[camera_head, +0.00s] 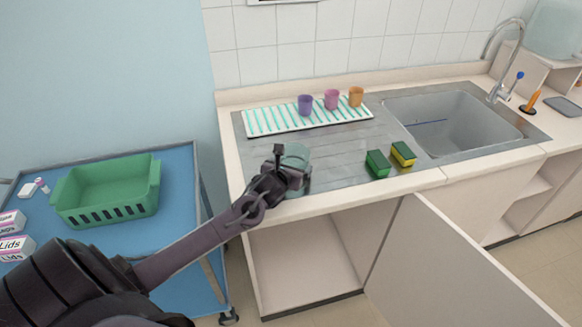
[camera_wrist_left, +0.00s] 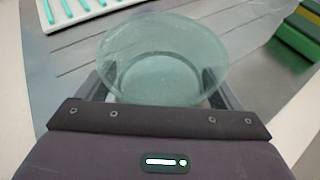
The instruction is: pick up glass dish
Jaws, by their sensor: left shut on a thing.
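The glass dish (camera_head: 296,153) is a pale green, see-through round bowl over the steel drainboard near the counter's front edge. In the left wrist view the dish (camera_wrist_left: 160,62) is upright between the two fingers. My left gripper (camera_head: 292,177) is shut on it, with the fingers on either side of the bowl; it also shows in the left wrist view (camera_wrist_left: 160,88). I cannot tell whether the dish touches the drainboard. My right gripper is not in view.
A striped drying mat (camera_head: 270,121) lies at the back with purple (camera_head: 305,105), pink (camera_head: 331,100) and orange (camera_head: 356,97) cups. Two sponges (camera_head: 378,164) (camera_head: 403,154) lie to the right, before the sink (camera_head: 450,122). A green basket (camera_head: 107,190) stands on the blue cart (camera_head: 180,190). A cabinet door (camera_head: 450,270) hangs open.

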